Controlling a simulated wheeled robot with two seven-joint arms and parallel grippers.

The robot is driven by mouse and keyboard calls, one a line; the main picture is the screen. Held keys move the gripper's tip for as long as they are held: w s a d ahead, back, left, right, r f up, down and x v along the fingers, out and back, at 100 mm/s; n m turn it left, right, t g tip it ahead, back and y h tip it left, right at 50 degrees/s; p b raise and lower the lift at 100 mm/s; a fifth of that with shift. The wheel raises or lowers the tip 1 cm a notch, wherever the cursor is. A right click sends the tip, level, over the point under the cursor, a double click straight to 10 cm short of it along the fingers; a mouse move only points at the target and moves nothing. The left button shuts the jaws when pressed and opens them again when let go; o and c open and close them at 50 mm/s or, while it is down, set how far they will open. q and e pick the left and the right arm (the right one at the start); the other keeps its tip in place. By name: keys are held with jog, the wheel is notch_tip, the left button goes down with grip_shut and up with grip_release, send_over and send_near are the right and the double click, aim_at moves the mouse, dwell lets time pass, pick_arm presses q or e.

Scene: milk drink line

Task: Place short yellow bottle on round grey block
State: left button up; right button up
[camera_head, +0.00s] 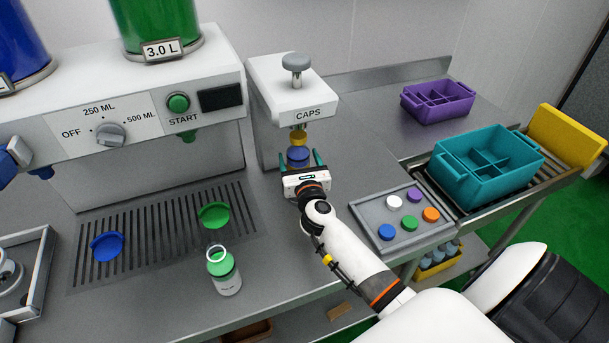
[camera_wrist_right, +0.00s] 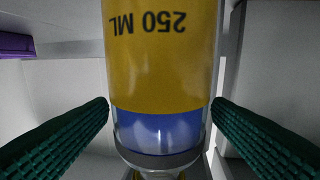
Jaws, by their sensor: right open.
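The short yellow bottle (camera_wrist_right: 165,60), with a yellow 250 ML label and a blue band, stands under the CAPS machine. My right gripper (camera_head: 301,161) is open, with one green finger on each side of the bottle. In the right wrist view its fingertips (camera_wrist_right: 160,104) are close beside the bottle, and the label reads upside down. I cannot make out a round grey block under the bottle; its base is hidden. My left gripper is not in view.
The CAPS machine (camera_head: 300,98) rises just behind the bottle. A green bottle (camera_head: 226,273) stands near the counter's front edge. A tray with coloured caps (camera_head: 368,221) is to the right, beside a teal crate (camera_head: 473,190). A purple crate (camera_head: 420,111) stands farther back.

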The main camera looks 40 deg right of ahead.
jog(key=v, duration=0.8)
jog(key=shift+s+a+b, duration=0.2)
jog(key=shift+s+b, duration=0.15)
jog(key=shift+b, duration=0.05)
